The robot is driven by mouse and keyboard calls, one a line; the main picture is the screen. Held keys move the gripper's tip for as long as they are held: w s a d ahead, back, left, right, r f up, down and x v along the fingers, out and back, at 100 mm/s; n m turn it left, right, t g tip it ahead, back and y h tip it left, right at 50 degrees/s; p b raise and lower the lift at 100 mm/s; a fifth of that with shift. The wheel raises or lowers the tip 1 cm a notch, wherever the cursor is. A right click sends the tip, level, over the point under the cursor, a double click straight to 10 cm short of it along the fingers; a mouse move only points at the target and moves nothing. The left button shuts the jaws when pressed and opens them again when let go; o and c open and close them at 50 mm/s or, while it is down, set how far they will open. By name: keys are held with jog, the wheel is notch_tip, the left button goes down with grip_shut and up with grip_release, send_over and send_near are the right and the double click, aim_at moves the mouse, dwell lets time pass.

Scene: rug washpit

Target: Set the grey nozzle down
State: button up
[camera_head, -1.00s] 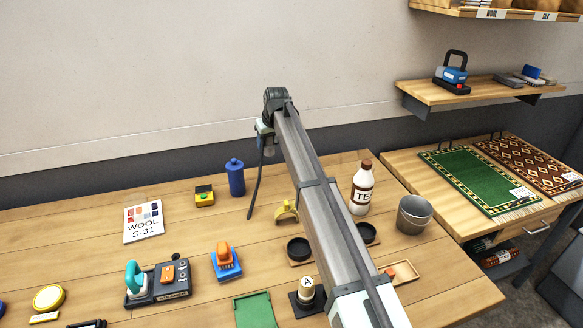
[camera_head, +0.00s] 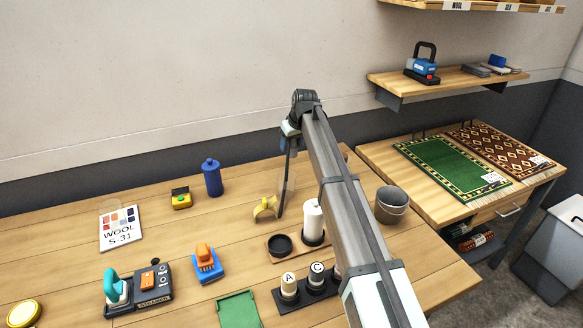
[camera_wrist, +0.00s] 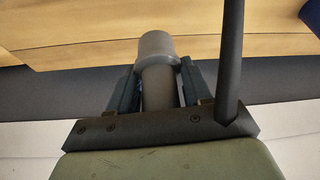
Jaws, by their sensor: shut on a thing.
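The grey nozzle (camera_wrist: 157,47) is a smooth cylinder with a wider collar. In the wrist view it sits between the two fingers of my gripper (camera_wrist: 159,68), which is shut on it. Bare table wood shows beyond it. In the head view my wrist hangs above the back of the table, near a yellow item (camera_head: 265,209); the fingers and nozzle cannot be made out clearly there. A wooden board (camera_head: 281,261) carries an empty dark round holder (camera_head: 279,244) and a white upright cylinder (camera_head: 312,222) in another holder. My arm hides the board's right part.
A blue bottle (camera_head: 212,178), yellow-black box (camera_head: 181,198), sign (camera_head: 120,227), steamer (camera_head: 139,290) and orange-blue tool (camera_head: 206,263) stand left. Lettered pieces A (camera_head: 289,287) and C (camera_head: 317,277) are in front. A grey bucket (camera_head: 391,205) stands right. The back-left table is mostly clear.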

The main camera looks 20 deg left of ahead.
aim_at(296, 149)
jog(key=shift+f, duration=4.15)
jog(key=shift+f, duration=0.15)
jog(key=o, duration=1.1)
jog(key=shift+c, duration=0.2)
jog(key=v, duration=1.2)
